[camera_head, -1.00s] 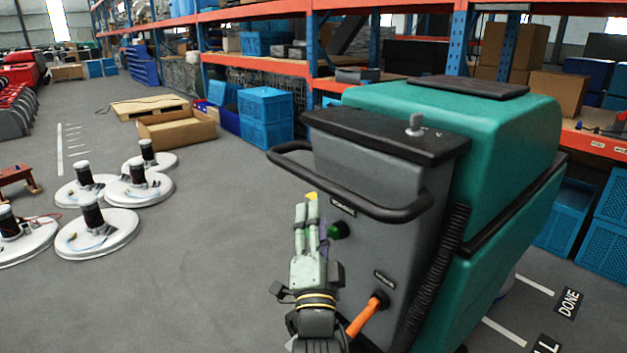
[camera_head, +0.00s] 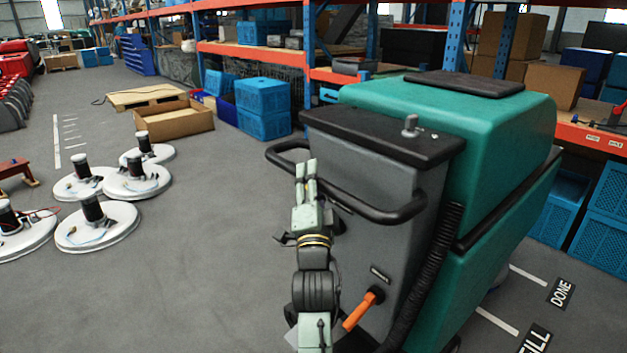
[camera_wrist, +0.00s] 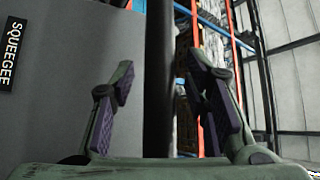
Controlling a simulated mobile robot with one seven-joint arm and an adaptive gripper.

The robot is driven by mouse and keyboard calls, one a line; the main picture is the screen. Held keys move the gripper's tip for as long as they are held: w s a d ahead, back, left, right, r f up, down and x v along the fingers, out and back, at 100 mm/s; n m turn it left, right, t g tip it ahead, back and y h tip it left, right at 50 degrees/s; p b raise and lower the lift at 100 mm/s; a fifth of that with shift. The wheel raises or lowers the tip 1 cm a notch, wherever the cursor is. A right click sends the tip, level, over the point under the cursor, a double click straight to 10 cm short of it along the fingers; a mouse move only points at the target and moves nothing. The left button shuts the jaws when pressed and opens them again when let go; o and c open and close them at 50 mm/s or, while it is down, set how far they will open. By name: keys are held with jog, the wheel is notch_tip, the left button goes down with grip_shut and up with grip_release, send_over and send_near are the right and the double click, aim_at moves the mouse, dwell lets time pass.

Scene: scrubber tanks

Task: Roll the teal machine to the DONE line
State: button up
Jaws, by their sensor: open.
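The teal machine (camera_head: 455,125) stands at the right, with a grey rear panel and a black loop handle (camera_head: 375,208). My gripper (camera_head: 306,168) is raised at the handle's left part, fingers pointing up. In the wrist view my gripper (camera_wrist: 160,68) is open, and the dark handle bar (camera_wrist: 160,110) appears upright between its two fingers. I cannot tell whether either finger touches it. The DONE label (camera_head: 562,293) lies on the floor right of the machine, near short white floor lines (camera_head: 528,275).
An orange lever (camera_head: 358,311) sticks out of the panel close to my arm. A FILL label (camera_head: 536,338) lies nearer than DONE. Shelves with blue crates (camera_head: 264,108) stand behind. Several round white scrubber heads (camera_head: 97,226) lie at left. The middle floor is clear.

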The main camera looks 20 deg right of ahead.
jog(key=shift+c, duration=0.3)
grip_shut()
dwell(0.6)
